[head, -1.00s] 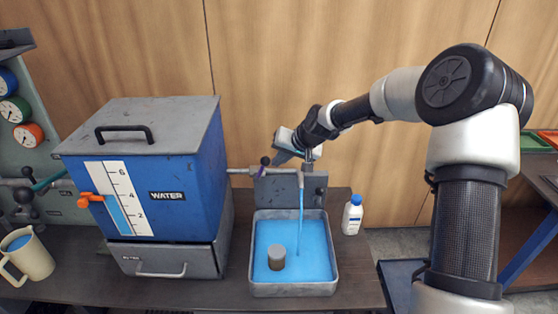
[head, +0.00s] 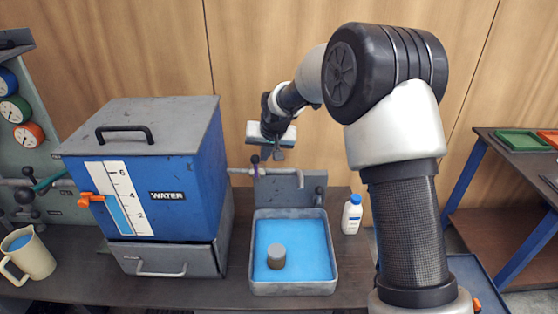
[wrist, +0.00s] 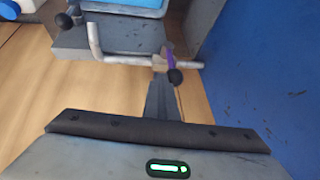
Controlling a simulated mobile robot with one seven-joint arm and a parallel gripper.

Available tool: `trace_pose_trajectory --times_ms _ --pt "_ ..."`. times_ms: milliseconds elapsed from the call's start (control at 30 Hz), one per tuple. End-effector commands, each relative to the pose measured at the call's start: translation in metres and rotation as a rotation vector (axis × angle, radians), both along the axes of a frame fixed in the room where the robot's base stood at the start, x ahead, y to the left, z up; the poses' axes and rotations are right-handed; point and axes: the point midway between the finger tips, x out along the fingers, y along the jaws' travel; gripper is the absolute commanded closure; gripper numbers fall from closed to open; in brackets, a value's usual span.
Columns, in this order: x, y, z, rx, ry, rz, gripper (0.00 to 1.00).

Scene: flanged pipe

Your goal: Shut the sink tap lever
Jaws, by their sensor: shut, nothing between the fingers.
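The sink tap is a grey pipe (head: 282,171) that runs right from the blue water tank and bends down over the sink basin (head: 333,270). No water runs from its spout. The tap lever (head: 256,168) has a purple stem and a dark ball knob and stands up from the pipe. The lever also shows in the wrist view (wrist: 169,54), just beyond my fingertips. My gripper (head: 278,155) is shut and empty, above the pipe and right of the lever knob. In the wrist view my gripper (wrist: 160,82) has its fingers together close to the knob; I cannot tell if they touch.
The blue water tank (head: 190,170) stands left of the tap. The basin holds blue water and a grey-topped cylinder (head: 276,257). A white bottle (head: 352,217) stands right of the basin. A beige jug (head: 32,257) is at far left.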

Motion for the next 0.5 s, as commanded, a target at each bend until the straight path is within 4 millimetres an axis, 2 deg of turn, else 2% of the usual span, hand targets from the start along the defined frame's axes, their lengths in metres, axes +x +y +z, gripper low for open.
trace_pose_trajectory --times_ms 267,367,500 --pt "-0.002 0.004 0.008 0.007 -0.008 0.005 1.0" --pt "-0.007 0.001 0.02 0.007 -0.009 0.004 1.0" --pt "-0.022 -0.006 0.046 0.006 -0.009 0.001 1.0"
